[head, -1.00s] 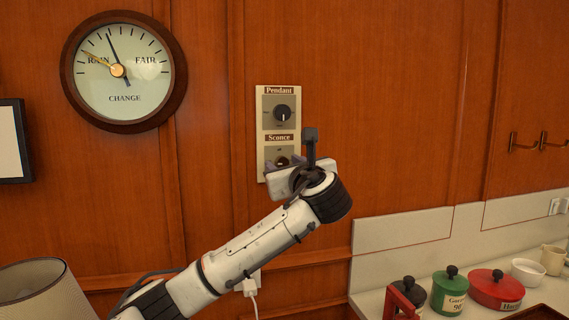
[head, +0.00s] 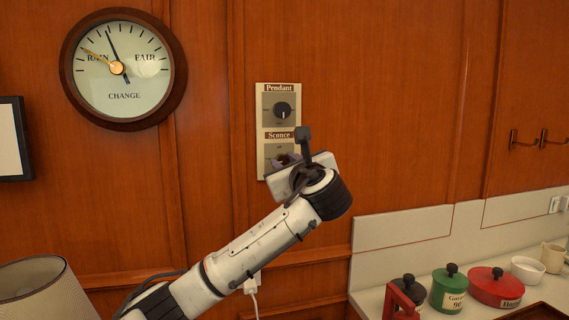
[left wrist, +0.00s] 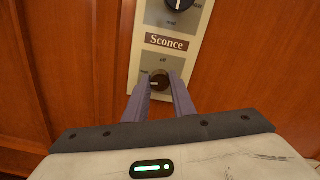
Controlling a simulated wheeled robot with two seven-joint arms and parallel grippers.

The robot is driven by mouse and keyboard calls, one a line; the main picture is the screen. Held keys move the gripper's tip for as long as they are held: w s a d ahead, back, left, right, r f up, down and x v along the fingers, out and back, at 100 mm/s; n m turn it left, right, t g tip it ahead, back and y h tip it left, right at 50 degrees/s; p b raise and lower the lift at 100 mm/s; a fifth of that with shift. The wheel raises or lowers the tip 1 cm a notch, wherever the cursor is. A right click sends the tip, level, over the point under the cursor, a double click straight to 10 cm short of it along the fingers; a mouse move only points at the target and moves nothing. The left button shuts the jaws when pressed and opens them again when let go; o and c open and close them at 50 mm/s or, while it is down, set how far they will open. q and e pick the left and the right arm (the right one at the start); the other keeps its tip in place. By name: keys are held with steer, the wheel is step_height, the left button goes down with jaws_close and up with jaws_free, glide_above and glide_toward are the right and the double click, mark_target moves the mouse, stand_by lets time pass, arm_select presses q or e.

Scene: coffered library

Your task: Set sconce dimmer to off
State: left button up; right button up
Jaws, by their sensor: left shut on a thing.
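The sconce dimmer is a dark round knob (left wrist: 159,77) on the lower part of a cream wall plate (left wrist: 139,60), under the label "Sconce". In the left wrist view "off" is printed above the knob, and a pale mark shows on its left side; its exact setting is hard to read. My left gripper (left wrist: 161,82) is shut on the knob, one purple-grey finger on each side. In the head view the left gripper (head: 286,160) and wrist cover most of the sconce dimmer. My right gripper is not in view.
The pendant knob (head: 281,110) sits above on the same plate. A round dial (head: 124,95) hangs at the left on the wood wall. A counter at lower right holds a green pot (head: 449,291), a red pot (head: 495,288) and a white bowl (head: 527,270).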

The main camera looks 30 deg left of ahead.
arm_select(q)
steer(key=n, duration=0.3)
steer(key=shift+f+n, duration=0.1)
steer(key=shift+n, duration=0.2)
steer(key=n, duration=0.3)
steer(key=shift+n+b, duration=0.3)
steer(key=n+b, duration=0.1)
steer(key=n, duration=0.5)
steer(key=shift+f, duration=0.1)
steer(key=n+b, duration=0.1)
steer(key=n, duration=0.3)
steer(key=shift+b, duration=0.3)
steer(key=n+b, duration=0.1)
steer(key=n, duration=0.2)
steer(key=shift+n, duration=0.3)
steer(key=n+b, duration=0.2)
steer(key=n, duration=0.8)
steer(key=shift+b, duration=0.35)
steer(key=n+b, duration=0.1)
steer(key=n, duration=0.9)
steer(key=n+b, duration=0.1)
steer(key=n, duration=1)
steer(key=shift+n, duration=0.3)
